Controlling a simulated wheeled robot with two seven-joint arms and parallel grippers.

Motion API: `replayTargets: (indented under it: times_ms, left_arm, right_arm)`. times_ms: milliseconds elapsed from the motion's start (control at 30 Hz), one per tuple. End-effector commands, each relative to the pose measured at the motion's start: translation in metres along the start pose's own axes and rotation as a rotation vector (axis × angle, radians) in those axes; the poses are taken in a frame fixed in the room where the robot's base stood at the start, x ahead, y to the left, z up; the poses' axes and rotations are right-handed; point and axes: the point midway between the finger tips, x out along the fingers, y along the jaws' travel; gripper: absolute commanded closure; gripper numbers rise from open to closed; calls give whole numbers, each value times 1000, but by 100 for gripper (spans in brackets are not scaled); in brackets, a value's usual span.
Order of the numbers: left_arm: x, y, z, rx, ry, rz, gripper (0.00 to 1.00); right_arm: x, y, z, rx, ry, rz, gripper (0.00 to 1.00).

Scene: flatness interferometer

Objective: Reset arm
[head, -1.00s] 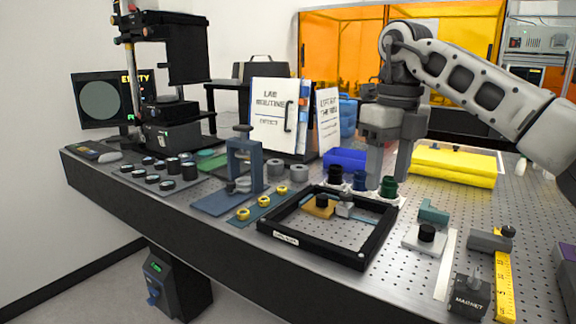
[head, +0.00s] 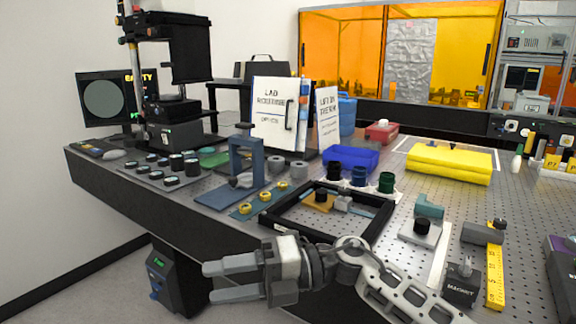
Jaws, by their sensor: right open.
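My right gripper (head: 232,280) is low in the head view, in front of the table's front edge. Its two grey fingers point left and stand apart with nothing between them. My right arm (head: 385,285) comes in from the lower right and covers part of the table's front edge. The black square frame (head: 375,226) on the table lies just behind the gripper and arm. My left gripper is not in view.
The perforated table (head: 420,185) holds a blue clamp stand (head: 247,165), dark blue and green cups (head: 386,182), a yellow cloth (head: 450,165), a magnet block (head: 461,284) and a yellow ruler (head: 495,270). A dark floor unit (head: 175,278) stands below the table, left of the gripper.

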Motion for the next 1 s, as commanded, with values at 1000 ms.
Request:
replayTargets:
  times_ms: [1000]
  left_arm:
    - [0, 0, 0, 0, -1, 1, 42]
  right_arm:
    - [-183, -234, -250, 1889, -1703, 736, 48]
